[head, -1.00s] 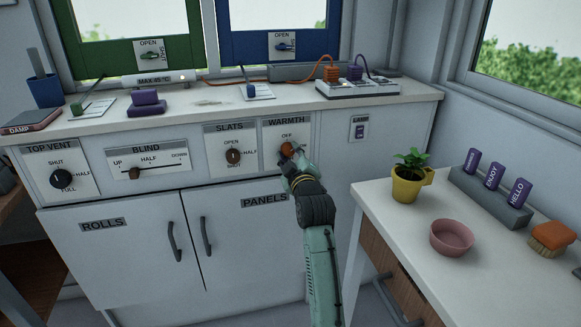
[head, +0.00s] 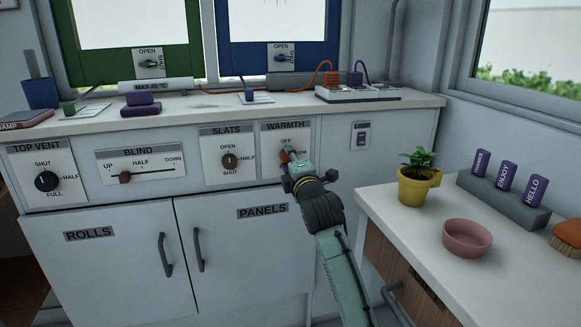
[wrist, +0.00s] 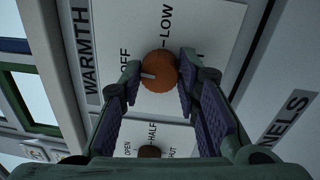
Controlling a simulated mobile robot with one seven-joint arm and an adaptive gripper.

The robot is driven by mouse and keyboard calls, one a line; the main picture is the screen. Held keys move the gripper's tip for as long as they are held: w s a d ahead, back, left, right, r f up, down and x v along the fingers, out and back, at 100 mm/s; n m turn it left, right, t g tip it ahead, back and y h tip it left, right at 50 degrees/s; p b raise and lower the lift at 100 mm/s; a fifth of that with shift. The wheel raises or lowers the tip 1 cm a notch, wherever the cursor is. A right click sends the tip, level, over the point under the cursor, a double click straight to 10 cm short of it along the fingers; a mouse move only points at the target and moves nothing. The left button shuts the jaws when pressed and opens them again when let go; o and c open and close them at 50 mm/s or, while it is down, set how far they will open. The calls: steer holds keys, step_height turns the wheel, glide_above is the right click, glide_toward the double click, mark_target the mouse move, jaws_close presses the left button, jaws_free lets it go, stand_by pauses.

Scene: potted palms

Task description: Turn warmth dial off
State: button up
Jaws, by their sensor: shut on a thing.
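The warmth dial (head: 284,154) is a round orange-brown knob on a white plate marked WARMTH, on the cabinet front. My gripper (head: 290,160) reaches it from the lower right and hides part of it in the head view. In the wrist view, the dial (wrist: 160,72) sits between the two fingertips of my gripper (wrist: 158,80), which is shut on it. Its white pointer mark points left there, toward the side with OFF and the WARMTH label. LOW is printed above the dial in that turned view.
The slats dial (head: 230,161) is close by on the left, with the blind slider (head: 125,177) and top vent dial (head: 46,181) beyond. A side table (head: 385,212) on the right carries a yellow potted plant (head: 416,185) and a pink bowl (head: 467,238).

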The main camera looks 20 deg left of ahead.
steer(key=shift+n, duration=0.6)
steer(key=o, duration=1.2)
steer(key=shift+c, duration=0.2)
steer(key=shift+s, duration=0.1)
steer(key=v, duration=1.2)
